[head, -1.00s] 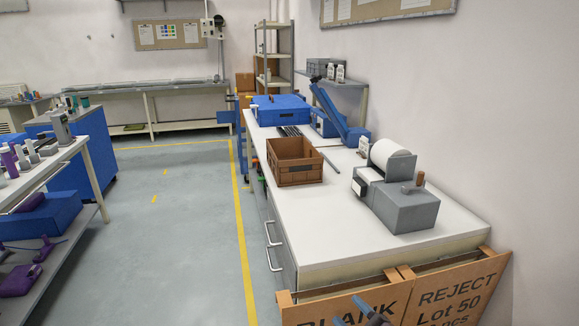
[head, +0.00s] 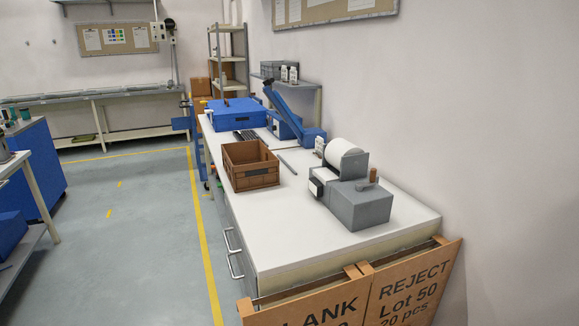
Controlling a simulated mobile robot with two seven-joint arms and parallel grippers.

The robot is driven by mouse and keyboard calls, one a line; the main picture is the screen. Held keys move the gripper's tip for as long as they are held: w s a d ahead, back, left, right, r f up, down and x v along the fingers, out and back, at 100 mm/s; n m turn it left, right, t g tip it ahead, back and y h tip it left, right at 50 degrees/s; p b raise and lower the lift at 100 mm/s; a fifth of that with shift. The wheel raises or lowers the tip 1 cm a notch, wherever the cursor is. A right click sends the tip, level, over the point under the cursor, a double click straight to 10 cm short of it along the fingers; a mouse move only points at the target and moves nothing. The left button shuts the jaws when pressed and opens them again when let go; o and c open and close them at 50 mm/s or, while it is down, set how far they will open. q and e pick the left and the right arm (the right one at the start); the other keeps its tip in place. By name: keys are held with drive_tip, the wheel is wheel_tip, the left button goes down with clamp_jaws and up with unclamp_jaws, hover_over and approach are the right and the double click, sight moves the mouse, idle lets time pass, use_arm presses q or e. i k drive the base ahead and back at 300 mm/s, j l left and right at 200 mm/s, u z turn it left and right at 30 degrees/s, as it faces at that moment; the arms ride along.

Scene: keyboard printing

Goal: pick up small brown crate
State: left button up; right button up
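The small brown crate (head: 254,176) stands upright on the white worktable (head: 290,225), near its left edge. It is open at the top, and what I see of its inside looks empty. A grey printer-like machine with a white roll stands to its right, and a blue case is behind it. Neither of my grippers shows in the head view now.
The blue case (head: 231,113), a blue angled machine (head: 290,112) and the grey roll machine (head: 352,187) stand on the worktable. A blue cabinet (head: 35,170) is at the left. The floor (head: 125,240) between is clear.

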sight(248, 165)
drive_tip(key=i+j+z, duration=0.15)
drive_tip(key=j+z, duration=0.15)
drive_tip(key=z, duration=0.15)
drive_tip(key=i+j+z, duration=0.15)
drive_tip(key=j+z, duration=0.15)
drive_tip(key=z, duration=0.15)
drive_tip(key=j+z, duration=0.4)
drive_tip(key=j, duration=0.45)
drive_tip(key=j+z, duration=0.25)
drive_tip(key=j, duration=2.45)
drive_tip(key=z, duration=0.05)
